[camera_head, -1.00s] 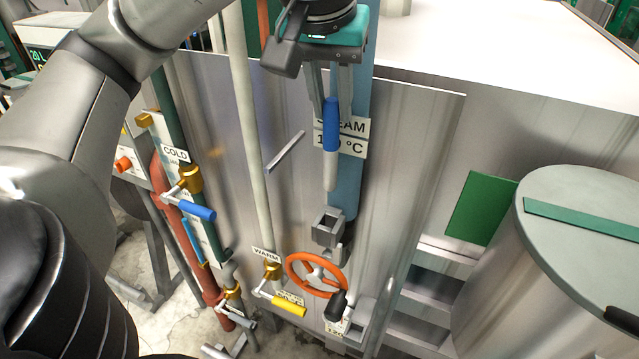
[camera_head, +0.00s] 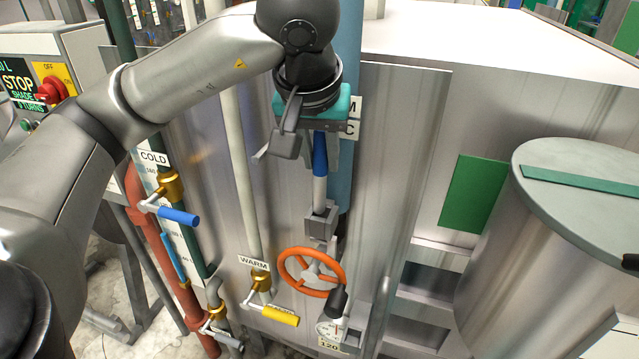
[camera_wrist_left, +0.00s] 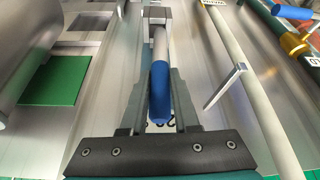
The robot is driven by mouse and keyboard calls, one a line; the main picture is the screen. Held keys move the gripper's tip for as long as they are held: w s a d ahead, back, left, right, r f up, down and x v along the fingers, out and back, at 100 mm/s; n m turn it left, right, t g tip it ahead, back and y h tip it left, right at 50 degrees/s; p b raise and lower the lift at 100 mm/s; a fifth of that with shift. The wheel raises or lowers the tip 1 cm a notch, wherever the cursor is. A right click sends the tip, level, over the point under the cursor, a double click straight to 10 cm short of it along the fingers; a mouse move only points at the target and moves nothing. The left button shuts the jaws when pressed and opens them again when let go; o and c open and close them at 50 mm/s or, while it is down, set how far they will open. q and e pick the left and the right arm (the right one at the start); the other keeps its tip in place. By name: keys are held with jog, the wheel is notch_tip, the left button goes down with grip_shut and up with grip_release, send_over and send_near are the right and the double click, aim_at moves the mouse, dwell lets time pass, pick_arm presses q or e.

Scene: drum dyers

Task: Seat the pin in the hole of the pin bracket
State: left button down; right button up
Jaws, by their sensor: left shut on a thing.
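The pin (camera_head: 319,188) has a blue upper part and a pale lower shaft. It stands about upright above the grey pin bracket (camera_head: 320,228) on the machine's front. My left gripper (camera_head: 322,150) is shut on the pin's blue part, with its teal and black body above. The pin's lower end meets the top of the bracket; whether it is inside the hole cannot be told, as the hole is hidden. In the left wrist view the pin (camera_wrist_left: 160,88) lies between the fingers, its far end at the bracket (camera_wrist_left: 156,14). My right gripper is not in view.
An orange handwheel (camera_head: 312,272) sits just below the bracket. A blue pipe (camera_head: 349,60) runs behind the gripper. A blue-handled cold valve (camera_head: 178,215) and a yellow-handled warm valve (camera_head: 280,316) are at left. A grey drum (camera_head: 570,230) stands at right.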

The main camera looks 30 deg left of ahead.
aim_at(322, 178)
pick_arm(q)
jog(key=f, duration=0.3)
jog(key=shift+s+d+b, duration=0.25)
jog(key=shift+d+b, duration=0.05)
jog(key=shift+w+f, duration=0.2)
jog(key=shift+f, duration=0.05)
jog(key=shift+w+a, duration=0.15)
jog(key=shift+w, duration=0.15)
jog(key=shift+r, duration=0.15)
jog(key=shift+s, duration=0.15)
jog(key=c, duration=1.1)
grip_release()
jog(key=shift+a, duration=0.1)
jog(key=o, duration=0.3)
jog(key=shift+o, duration=0.6)
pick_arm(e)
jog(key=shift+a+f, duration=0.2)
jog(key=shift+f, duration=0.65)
